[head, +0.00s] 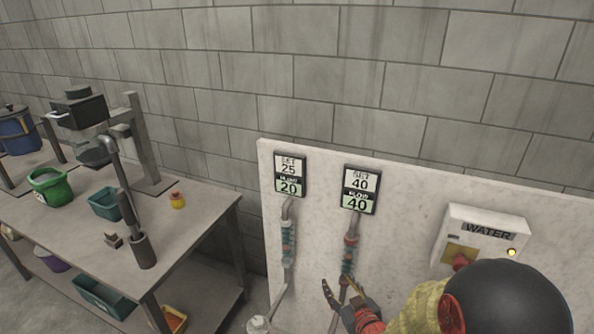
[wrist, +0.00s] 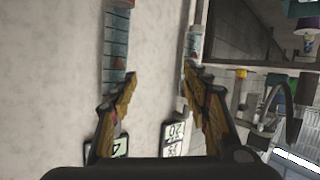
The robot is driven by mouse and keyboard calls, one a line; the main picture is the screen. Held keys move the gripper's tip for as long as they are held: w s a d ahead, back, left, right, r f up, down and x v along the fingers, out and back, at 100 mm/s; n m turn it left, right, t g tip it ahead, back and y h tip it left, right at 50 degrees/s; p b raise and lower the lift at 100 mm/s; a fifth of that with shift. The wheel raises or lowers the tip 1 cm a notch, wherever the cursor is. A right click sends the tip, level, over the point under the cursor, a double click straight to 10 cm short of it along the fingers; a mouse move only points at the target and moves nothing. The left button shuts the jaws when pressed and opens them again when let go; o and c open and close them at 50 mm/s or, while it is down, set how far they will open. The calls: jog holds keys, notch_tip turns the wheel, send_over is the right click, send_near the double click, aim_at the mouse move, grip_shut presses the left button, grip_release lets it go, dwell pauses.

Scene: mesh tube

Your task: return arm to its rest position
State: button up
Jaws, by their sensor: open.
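My gripper (head: 338,290) is open at the lower end of the right-hand tube (head: 349,258) on the pale panel. In the wrist view its two fingers (wrist: 160,76) stand apart with bare panel between them. The right-hand tube also shows in the wrist view (wrist: 117,45), beside one finger; I cannot tell whether they touch. The left-hand tube (head: 288,243) hangs under its own display. My arm (head: 505,300) reaches in from the lower right.
The left display (head: 289,175) reads set 25, flow 20; the right display (head: 360,190) reads set 40, flow 40. A WATER box (head: 480,240) with a red knob and lit lamp is right. A workbench (head: 200,225) with a green bucket (head: 50,186) stands left.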

jog(key=s+d+r+m+g+h, duration=0.2)
jog(key=s+d+r, duration=0.15)
jog(key=r, duration=0.45)
jog(key=s+d+r+m+g+h, duration=0.1)
jog(key=s+d+r+g+h, duration=0.15)
jog(key=s+r, duration=0.4)
jog(key=s+r+m+g, duration=0.1)
jog(key=s+r, duration=0.2)
jog(key=s, duration=0.7)
jog(key=s+r+g, duration=0.2)
jog(key=s+r, duration=0.2)
jog(key=s, duration=0.5)
jog(key=shift+s+d+r+m, duration=0.15)
jog(key=shift+s+r+m, duration=0.05)
jog(key=shift+s+m, duration=0.2)
jog(key=shift+w+g+y, duration=0.1)
jog(key=shift+g+y, duration=0.15)
dwell(0.6)
